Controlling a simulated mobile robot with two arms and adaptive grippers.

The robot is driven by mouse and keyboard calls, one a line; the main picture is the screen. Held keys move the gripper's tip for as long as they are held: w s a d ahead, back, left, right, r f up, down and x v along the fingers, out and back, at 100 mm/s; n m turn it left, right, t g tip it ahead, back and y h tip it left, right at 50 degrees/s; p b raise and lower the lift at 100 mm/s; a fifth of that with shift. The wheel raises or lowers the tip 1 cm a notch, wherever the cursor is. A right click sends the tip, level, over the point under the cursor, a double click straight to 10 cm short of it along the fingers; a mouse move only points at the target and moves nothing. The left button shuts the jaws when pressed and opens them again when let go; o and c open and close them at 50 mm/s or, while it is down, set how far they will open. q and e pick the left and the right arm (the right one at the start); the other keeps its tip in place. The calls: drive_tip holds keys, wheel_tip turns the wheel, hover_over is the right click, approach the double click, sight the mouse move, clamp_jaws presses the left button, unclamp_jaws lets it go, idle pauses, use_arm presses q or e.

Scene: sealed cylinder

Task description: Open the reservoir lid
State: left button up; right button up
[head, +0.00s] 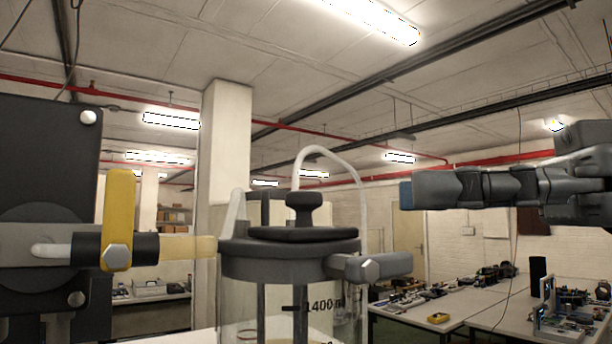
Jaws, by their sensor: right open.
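The reservoir (292,325) is a clear cylinder with dark volume marks, standing upright in the middle of the head view. Its dark grey lid (303,235) sits on the grey collar and carries a black knob (305,205) on top. The lid appears closed. My right gripper (408,194) reaches in from the right, above and to the right of the lid, apart from it. It is seen side-on with a blue tip, open and with nothing visible in it. My left gripper is not in view.
A black panel (50,160) with a yellow lever handle (119,215) stands at left, joined to the reservoir by a pipe. A white hose (335,158) arches behind the knob. A grey side fitting (372,266) juts right. Cluttered tables (450,318) stand behind; space above the lid looks clear.

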sight(303, 195)
drive_tip(key=a+p, duration=0.1)
drive_tip(key=a, duration=0.2)
drive_tip(key=w+a+p, duration=0.1)
drive_tip(key=a, duration=0.2)
drive_tip(key=a+p, duration=0.1)
drive_tip(key=a, duration=0.2)
drive_tip(key=shift+w+a+r+p, duration=0.1)
drive_tip(key=shift+w+a+p, duration=0.1)
drive_tip(key=shift+p, duration=0.15)
drive_tip(key=shift+a, duration=0.35)
clamp_jaws()
